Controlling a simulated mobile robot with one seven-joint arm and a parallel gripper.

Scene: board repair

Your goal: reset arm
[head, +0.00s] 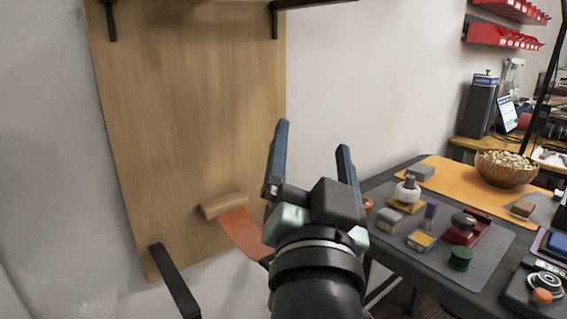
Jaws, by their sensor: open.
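My gripper (312,140) is in the middle of the head view, at the end of my dark arm, with its two blue-grey fingers pointing up. The fingers stand wide apart and nothing is between them. In the picture, the gripper is in front of the white wall, between the wooden board (190,110) on the left and the dark table on the right. The gripper and arm hide part of the table's left edge and part of an orange strip (240,229) by the board.
A wooden block (223,205) is at the board's lower part. Dark brackets (175,283) show at the board's edges. The table (470,284) at right bears a grey mat (390,251) with several small parts, an orange mat (452,181) and a bowl (506,168). Bare wall (370,70) lies behind.

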